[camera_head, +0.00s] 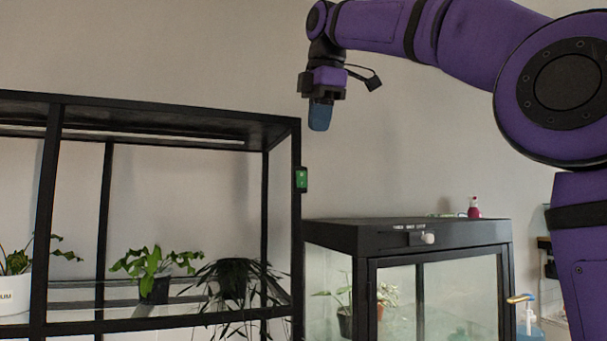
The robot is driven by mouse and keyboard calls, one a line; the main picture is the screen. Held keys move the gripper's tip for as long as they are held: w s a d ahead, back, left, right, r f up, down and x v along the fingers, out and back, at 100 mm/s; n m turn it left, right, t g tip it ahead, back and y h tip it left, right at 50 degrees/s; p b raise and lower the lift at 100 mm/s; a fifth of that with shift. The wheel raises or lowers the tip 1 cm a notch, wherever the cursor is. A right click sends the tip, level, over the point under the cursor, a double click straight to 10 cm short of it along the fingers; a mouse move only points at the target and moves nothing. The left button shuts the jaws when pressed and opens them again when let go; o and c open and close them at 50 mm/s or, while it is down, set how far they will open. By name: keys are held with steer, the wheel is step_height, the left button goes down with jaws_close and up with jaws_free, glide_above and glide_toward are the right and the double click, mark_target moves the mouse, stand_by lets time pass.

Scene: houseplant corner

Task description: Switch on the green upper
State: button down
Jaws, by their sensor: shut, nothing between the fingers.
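A small green switch (301,180) is mounted in a dark housing on the right front post of the black plant rack, near its top. My gripper (320,122) hangs above and to the right of the switch, pointing down. Its blue fingertips are together and hold nothing. The gripper is apart from the switch, with the wall behind it. Whether the switch is on or off I cannot tell.
The black rack (283,127) holds several potted plants, including a leafy one (153,268). A glass cabinet (435,236) with a black top stands to the right, bearing a small red bottle (474,208). The space around my gripper is clear.

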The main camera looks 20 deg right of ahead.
mark_target(305, 175)
steer(key=shift+w+f, duration=1.2)
steer(key=shift+f, duration=0.45)
steer(key=shift+w+f, duration=1.2)
steer(key=shift+f, duration=0.45)
steer(key=shift+w+f, duration=1.2)
steer(key=shift+f, duration=0.45)
steer(key=shift+w, duration=0.1)
steer(key=shift+w+f, duration=0.15)
steer(key=shift+w, duration=0.1)
steer(key=shift+r, duration=0.2)
